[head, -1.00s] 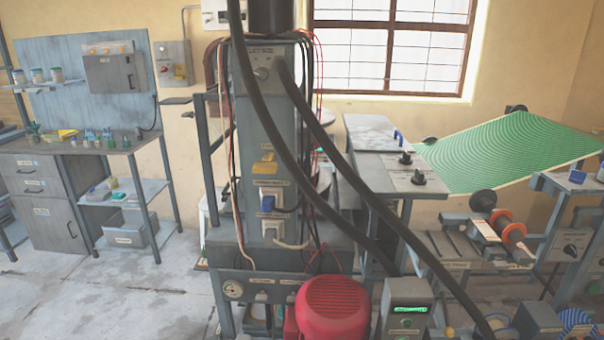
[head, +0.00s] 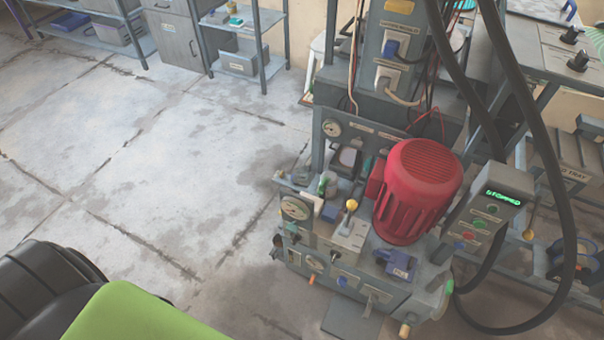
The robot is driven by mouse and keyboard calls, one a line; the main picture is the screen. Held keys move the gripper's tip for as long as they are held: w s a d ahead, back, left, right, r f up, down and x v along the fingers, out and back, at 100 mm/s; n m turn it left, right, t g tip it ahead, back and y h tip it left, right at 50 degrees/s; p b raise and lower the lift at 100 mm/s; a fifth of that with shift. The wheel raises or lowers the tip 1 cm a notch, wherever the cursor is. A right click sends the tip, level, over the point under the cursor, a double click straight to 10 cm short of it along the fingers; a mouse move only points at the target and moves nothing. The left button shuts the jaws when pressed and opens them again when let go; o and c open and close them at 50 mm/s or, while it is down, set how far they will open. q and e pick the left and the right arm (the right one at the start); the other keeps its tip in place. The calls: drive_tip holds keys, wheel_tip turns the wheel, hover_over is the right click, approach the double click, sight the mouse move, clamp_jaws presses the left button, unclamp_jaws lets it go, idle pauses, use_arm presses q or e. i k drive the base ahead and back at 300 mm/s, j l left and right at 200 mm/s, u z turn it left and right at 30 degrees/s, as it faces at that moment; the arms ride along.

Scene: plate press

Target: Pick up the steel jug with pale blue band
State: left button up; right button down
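I cannot make out a steel jug with a pale blue band in the head view. Neither of my grippers is in view. A black and green part at the lower left looks like my own body, with no fingers showing.
A hydraulic unit with a red motor (head: 418,185), gauges and valves stands at centre right. A control box (head: 488,218) beside it reads "STOPPED". Thick black hoses (head: 545,130) hang at the right. Shelving (head: 262,45) and cabinets stand at the back left. The concrete floor (head: 150,150) at left is clear.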

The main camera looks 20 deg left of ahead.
sight(278, 251)
drive_tip(key=u, duration=1)
drive_tip(key=j+z, duration=0.5)
